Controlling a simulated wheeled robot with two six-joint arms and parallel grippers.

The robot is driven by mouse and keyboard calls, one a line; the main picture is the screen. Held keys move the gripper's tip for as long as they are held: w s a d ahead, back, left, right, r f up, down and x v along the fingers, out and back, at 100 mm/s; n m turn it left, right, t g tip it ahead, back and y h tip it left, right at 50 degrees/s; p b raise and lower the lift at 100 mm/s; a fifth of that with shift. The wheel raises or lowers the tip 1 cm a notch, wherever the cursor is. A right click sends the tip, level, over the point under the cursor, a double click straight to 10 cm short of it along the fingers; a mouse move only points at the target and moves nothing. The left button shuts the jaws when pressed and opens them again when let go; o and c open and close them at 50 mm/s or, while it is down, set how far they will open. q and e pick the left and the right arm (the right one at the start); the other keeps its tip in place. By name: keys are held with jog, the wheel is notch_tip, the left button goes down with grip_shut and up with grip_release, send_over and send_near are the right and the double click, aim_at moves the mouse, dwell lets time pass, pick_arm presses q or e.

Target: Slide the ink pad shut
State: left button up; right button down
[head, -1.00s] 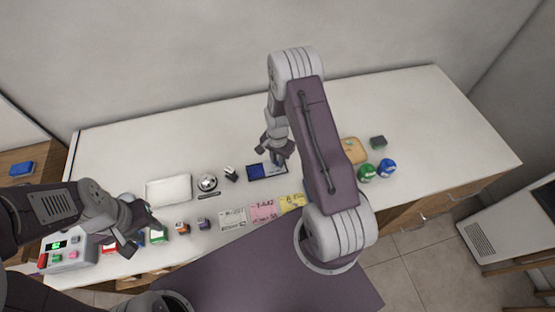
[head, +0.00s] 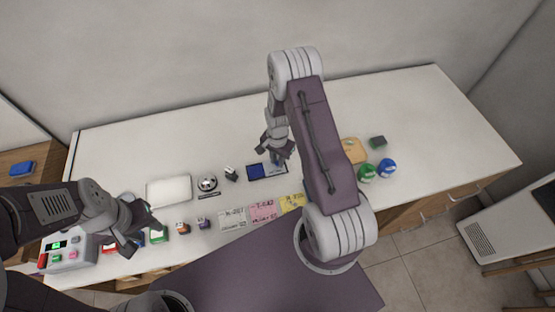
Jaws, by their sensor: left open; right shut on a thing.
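The ink pad (head: 256,172) lies on the counter near the middle in the head view. Its blue inked face shows at the left end, with a darker part on the right. My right gripper (head: 277,160) is at the pad's right end, shut on what looks like the sliding lid. Its fingers partly hide that end, and a strip of the blue face is uncovered. My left gripper (head: 137,238) is open and empty at the front left, over small boxes near the terminal.
A white tray (head: 169,191), a bell (head: 207,183) and a small black stamp (head: 231,173) stand left of the pad. Paper tags (head: 263,211) lie in front. Green (head: 367,173) and blue (head: 386,168) jars stand right. The back counter is clear.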

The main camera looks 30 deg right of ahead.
jog(key=shift+w+a, duration=0.1)
jog(key=a, duration=0.2)
jog(key=w+a, duration=0.1)
jog(key=a, duration=0.1)
jog(key=a+b, duration=0.1)
jog(key=a, duration=0.1)
jog(key=shift+w+a, duration=0.3)
jog(key=shift+d, duration=0.15)
jog(key=c, duration=1.3)
grip_release()
jog(key=shift+a, duration=0.3)
jog(key=shift+r, duration=0.15)
notch_tip(320, 180, up, 9)
jog(key=b, duration=0.1)
jog(key=shift+b, duration=0.3)
